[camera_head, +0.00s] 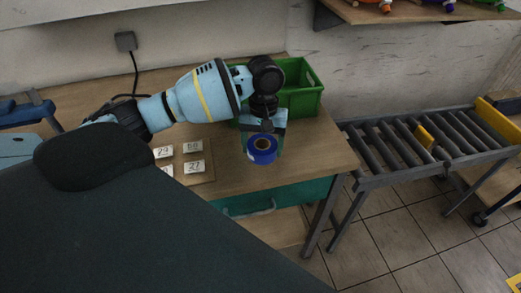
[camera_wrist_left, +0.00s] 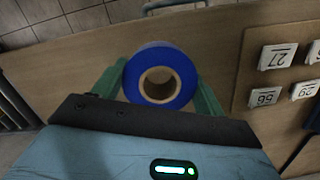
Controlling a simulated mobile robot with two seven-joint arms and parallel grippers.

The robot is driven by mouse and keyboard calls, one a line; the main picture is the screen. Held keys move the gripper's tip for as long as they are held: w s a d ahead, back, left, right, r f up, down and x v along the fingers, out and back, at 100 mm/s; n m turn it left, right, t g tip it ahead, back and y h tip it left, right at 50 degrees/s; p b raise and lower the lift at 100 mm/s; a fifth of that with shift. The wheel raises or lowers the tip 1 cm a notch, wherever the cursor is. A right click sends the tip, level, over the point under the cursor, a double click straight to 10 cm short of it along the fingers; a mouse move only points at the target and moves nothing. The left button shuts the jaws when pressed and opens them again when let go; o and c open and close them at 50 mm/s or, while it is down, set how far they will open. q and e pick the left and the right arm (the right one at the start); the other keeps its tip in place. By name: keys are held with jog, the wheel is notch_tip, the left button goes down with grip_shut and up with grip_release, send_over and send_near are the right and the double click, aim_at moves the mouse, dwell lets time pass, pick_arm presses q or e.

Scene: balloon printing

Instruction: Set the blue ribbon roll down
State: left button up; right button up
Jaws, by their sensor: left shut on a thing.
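The blue ribbon roll (camera_head: 262,149) has a brown core and shows near the front right of the wooden table (camera_head: 300,158). In the left wrist view the blue ribbon roll (camera_wrist_left: 160,57) sits between the two green fingers. My left gripper (camera_head: 262,147) is shut on the roll, its fingers against the roll's two sides. The left wrist view shows my left gripper (camera_wrist_left: 160,82) with table wood around the roll. I cannot tell whether the roll touches the tabletop. My right gripper is not in view.
A green crate (camera_head: 306,90) stands at the table's back right, behind my left gripper. A board with numbered white tags (camera_head: 194,167) lies left of the roll. A roller conveyor (camera_head: 425,145) stands to the right. A teal drawer (camera_head: 280,197) is below the table's front edge.

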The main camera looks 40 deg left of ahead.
aim_at(260, 151)
pick_arm(q)
jog(key=shift+w+a, duration=0.2)
jog(key=shift+a, duration=0.15)
jog(key=f, duration=0.3)
jog(key=shift+w+a+f, duration=0.1)
jog(key=shift+a+f, duration=0.2)
jog(key=o, duration=1)
jog(key=shift+f, duration=0.1)
